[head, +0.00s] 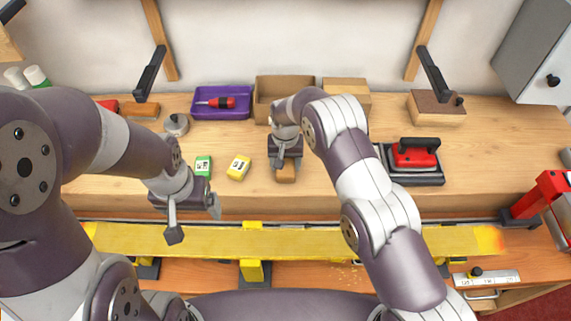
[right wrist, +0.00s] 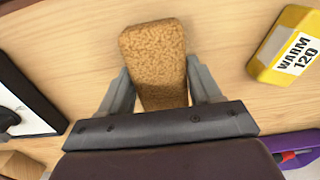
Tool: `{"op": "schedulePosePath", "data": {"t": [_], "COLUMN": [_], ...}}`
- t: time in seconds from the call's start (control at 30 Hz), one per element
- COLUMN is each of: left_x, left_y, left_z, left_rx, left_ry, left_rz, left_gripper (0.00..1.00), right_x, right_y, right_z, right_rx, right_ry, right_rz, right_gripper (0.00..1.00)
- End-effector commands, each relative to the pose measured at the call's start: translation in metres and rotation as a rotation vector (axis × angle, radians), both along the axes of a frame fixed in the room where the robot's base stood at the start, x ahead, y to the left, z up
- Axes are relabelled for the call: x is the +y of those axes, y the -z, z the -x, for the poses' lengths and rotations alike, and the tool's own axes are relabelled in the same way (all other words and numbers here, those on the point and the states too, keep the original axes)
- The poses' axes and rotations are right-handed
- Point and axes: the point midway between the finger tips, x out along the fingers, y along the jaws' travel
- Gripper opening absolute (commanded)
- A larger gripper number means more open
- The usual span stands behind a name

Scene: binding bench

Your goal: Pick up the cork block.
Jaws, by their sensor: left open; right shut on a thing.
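The cork block (head: 286,174) is a small tan-brown speckled block near the middle of the bench. It also shows large in the right wrist view (right wrist: 153,55), standing out beyond the fingers. My right gripper (head: 285,161) is above it and shut on it, with one finger against each side (right wrist: 160,92). I cannot tell whether the block touches the bench top. My left gripper (head: 194,221) is open and empty, over the front edge of the bench, to the left of the block.
A yellow box (head: 239,167) and a green box (head: 203,166) lie left of the block. Behind are a purple tray (head: 232,115) with a screwdriver and a cardboard box (head: 268,88). A red-topped tool (head: 414,157) stands right. A yellow beam (head: 300,242) runs along the front.

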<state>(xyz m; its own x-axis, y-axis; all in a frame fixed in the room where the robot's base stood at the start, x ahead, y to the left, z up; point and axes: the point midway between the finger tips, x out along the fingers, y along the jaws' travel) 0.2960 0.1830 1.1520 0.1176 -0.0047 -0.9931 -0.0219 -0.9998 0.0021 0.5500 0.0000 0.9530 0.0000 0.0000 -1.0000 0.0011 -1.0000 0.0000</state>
Motion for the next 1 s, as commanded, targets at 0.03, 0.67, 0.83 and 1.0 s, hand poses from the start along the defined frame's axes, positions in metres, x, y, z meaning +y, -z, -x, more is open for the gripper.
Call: {"op": "schedulePosePath", "data": {"t": [0.03, 0.67, 0.83, 1.0], "left_x": [0.0, 0.0, 0.0, 0.0], "left_y": [0.0, 0.048, 0.057, 0.06], "left_z": [0.0, 0.0, 0.0, 0.0], "left_rx": [0.0, 0.0, 0.0, 0.0], "left_ry": [0.0, 0.0, 0.0, 0.0], "left_rz": [0.0, 0.0, 0.0, 0.0], "left_gripper": [0.89, 0.89, 0.89, 0.89], "right_x": [0.0, -0.067, -0.098, -0.113], "right_y": [0.0, -0.077, -0.097, -0.108], "right_z": [0.0, 0.009, 0.014, 0.017], "right_rx": [0.0, -0.003, -0.001, 0.0], "right_ry": [0.0, 0.005, 0.003, 0.001], "right_rz": [0.0, -0.001, 0.0, 0.0], "right_gripper": [0.34, 0.34, 0.34, 0.34]}}
